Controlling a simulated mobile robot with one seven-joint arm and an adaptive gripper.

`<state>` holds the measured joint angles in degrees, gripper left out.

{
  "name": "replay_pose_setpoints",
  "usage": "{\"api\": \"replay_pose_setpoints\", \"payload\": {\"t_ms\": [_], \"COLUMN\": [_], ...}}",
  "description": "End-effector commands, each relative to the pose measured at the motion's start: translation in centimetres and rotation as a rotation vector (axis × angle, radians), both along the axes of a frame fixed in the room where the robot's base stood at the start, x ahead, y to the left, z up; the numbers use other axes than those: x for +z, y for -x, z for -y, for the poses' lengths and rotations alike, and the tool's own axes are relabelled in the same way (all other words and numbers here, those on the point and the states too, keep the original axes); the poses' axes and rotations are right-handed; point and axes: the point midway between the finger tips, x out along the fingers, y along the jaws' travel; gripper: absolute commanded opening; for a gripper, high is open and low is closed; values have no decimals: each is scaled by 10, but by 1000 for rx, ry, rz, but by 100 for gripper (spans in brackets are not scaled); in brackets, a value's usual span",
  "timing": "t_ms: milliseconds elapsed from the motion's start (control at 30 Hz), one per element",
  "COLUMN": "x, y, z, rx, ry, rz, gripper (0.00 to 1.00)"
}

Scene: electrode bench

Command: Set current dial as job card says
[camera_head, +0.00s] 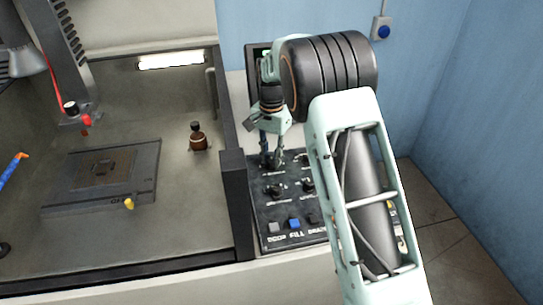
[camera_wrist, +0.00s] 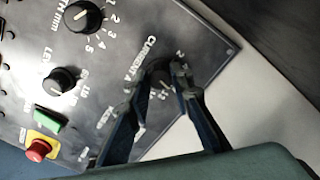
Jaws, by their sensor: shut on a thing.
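The current dial (camera_wrist: 160,76), a dark round knob labelled CURRENT A, is on the grey control panel (camera_wrist: 115,75) near its corner in the wrist view. My gripper (camera_wrist: 164,74) is shut on this dial, with one finger on each side of it. The fingers hide much of the dial and its scale, so I cannot read its setting. In the head view my gripper (camera_head: 271,164) reaches down to the far part of the panel (camera_head: 262,210). I cannot make out a job card in either view.
Other knobs are close by: one with a numbered scale (camera_wrist: 83,15) and a level knob (camera_wrist: 61,80). A green button (camera_wrist: 48,118) and a red button on yellow (camera_wrist: 38,150) are near them. A blue FILL button (camera_head: 294,223) is at the panel's front. A tank wall (camera_head: 238,200) stands left.

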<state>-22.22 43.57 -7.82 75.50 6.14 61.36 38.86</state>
Motion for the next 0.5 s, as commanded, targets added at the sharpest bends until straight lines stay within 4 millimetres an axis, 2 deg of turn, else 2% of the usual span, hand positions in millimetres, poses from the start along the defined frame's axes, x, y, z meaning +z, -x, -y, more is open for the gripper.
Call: {"api": "replay_pose_setpoints", "payload": {"t_ms": [200,500], "x": [2,1], "y": [-1,-1], "z": [0,0], "rx": [-183,-357], "ry": [0,0], "rz": [4,4], "gripper": [0,0]}}
